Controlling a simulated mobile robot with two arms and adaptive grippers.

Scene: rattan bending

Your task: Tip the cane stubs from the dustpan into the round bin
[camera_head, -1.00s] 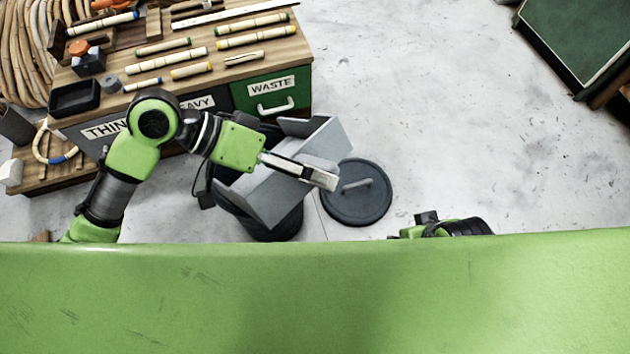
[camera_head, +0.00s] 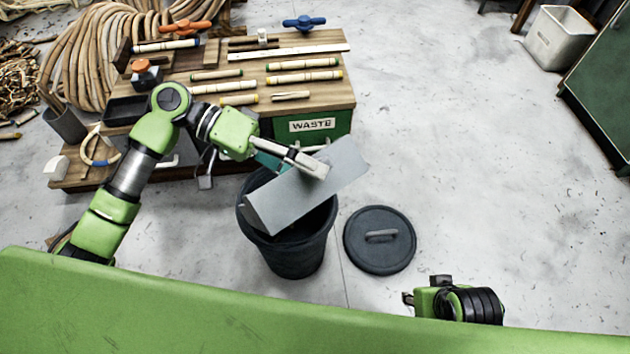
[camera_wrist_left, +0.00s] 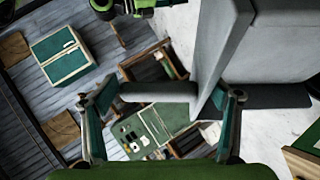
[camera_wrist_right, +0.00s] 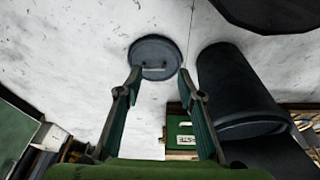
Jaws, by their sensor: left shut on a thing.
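A grey dustpan (camera_head: 320,190) is held steeply tilted over the mouth of the dark round bin (camera_head: 292,256); a broad flat face of it is toward the head camera. My left gripper (camera_head: 312,164) is shut on its handle (camera_wrist_left: 160,92), with the pan (camera_wrist_left: 224,45) beyond in the left wrist view. I see no cane stubs; the pan's inside and the bin's inside are mostly hidden. My right gripper (camera_wrist_right: 160,82) is open and empty, low at the right in the head view, away from the bin (camera_wrist_right: 235,85).
The round bin lid (camera_head: 365,252) lies flat on the floor right of the bin. Behind the bin stands a workbench (camera_head: 345,95) with a green WASTE drawer (camera_head: 340,124) and several cane pieces on top. Open floor stretches to the right, with a white bin (camera_head: 555,40) far back.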

